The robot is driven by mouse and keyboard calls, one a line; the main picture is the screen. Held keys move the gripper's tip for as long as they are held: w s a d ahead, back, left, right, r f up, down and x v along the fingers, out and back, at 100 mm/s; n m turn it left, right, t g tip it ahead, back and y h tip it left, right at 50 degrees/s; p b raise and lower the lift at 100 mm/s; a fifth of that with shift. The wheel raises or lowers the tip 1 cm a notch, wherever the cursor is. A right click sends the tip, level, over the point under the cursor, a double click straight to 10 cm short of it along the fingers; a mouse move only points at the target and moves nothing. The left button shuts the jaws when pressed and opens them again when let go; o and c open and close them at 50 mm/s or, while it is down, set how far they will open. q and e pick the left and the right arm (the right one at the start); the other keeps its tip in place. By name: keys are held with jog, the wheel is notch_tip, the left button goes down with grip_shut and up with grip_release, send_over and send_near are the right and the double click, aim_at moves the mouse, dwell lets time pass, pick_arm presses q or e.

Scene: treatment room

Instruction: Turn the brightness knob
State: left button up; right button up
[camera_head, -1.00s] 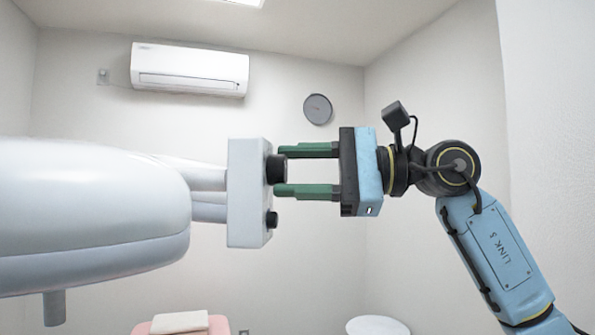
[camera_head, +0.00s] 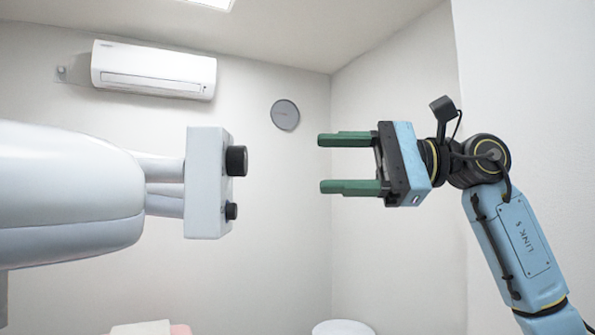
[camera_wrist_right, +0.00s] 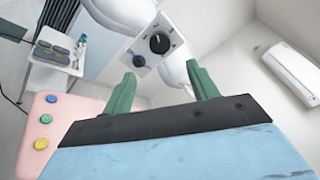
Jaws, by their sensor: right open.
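The control box (camera_head: 205,185) is a pale block at the end of the white lamp arm, left of centre in the head view. A larger black knob (camera_head: 236,161) sticks out of its right face, with a smaller dark knob (camera_head: 231,211) below. In the right wrist view the larger knob (camera_wrist_right: 159,43) has a white pointer line and printed marks around it; the smaller one (camera_wrist_right: 139,60) looks bluish. Which is the brightness knob I cannot tell. My right gripper (camera_head: 320,163) is open and empty, its green fingers pointing at the box across a clear gap. My left gripper is not in view.
The bulky white lamp body (camera_head: 65,190) fills the left side. A wall air conditioner (camera_head: 153,69) and a round grey disc (camera_head: 285,115) are on the back wall. The wrist view shows a pink surface with coloured buttons (camera_wrist_right: 45,118) and a white trolley (camera_wrist_right: 52,72).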

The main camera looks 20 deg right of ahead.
jog(key=shift+v, duration=1.2)
